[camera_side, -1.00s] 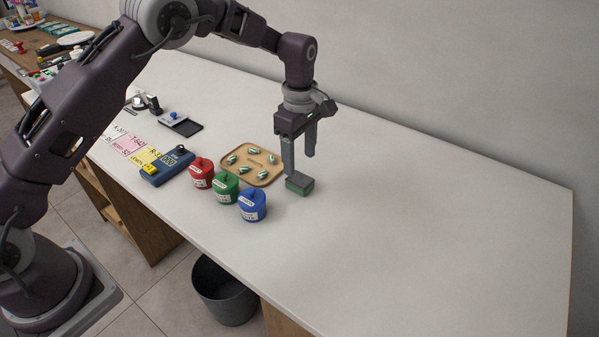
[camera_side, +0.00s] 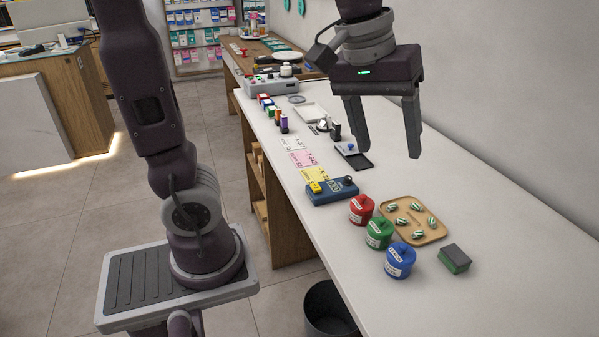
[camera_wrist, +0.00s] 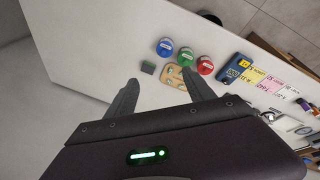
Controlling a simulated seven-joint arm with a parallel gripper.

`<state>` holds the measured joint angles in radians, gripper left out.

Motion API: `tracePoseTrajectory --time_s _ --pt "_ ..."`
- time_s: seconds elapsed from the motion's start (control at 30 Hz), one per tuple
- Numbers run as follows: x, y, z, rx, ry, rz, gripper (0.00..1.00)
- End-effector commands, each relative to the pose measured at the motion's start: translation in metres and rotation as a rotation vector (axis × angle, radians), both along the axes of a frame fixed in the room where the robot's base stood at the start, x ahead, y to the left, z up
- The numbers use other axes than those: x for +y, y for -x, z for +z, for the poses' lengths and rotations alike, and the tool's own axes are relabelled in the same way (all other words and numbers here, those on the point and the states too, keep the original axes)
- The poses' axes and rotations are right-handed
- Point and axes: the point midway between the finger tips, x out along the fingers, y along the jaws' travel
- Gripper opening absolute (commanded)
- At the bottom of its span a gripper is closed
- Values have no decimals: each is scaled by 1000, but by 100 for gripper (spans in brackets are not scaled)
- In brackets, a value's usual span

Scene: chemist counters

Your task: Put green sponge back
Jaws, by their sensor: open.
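The green sponge (camera_side: 454,259), with a dark grey top, lies on the white counter to the right of the wooden tray and the blue pot. It also shows in the wrist view (camera_wrist: 148,67), small and well beyond the fingertips. My gripper (camera_side: 390,155) is open and empty, raised high above the counter and clear of the sponge. In the wrist view the fingers (camera_wrist: 163,88) are spread apart with nothing between them.
A wooden tray (camera_side: 437,234) holds several striped capsules. Red (camera_side: 361,210), green (camera_side: 379,233) and blue (camera_side: 399,261) lidded pots stand beside it. A blue device (camera_side: 330,192), coloured cards (camera_side: 303,157) and a small black tray (camera_side: 359,162) lie farther back. A bin (camera_side: 328,312) stands on the floor.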

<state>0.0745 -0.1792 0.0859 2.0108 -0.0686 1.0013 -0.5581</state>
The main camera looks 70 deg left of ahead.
Motion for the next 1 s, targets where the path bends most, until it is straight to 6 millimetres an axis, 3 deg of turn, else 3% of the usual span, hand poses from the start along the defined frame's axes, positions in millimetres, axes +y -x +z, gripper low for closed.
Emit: tracePoseTrajectory --time_s 0.03,0.1,0.2,0.3,1.0 --pt "2 36 2 -55 -46 -111 62" --pt "5 77 -7 -116 -130 -271 62" --pt "8 115 -24 -171 -231 -432 62" --pt "9 132 -36 -194 -288 -516 62" --pt "10 136 -39 -197 -301 -537 62"
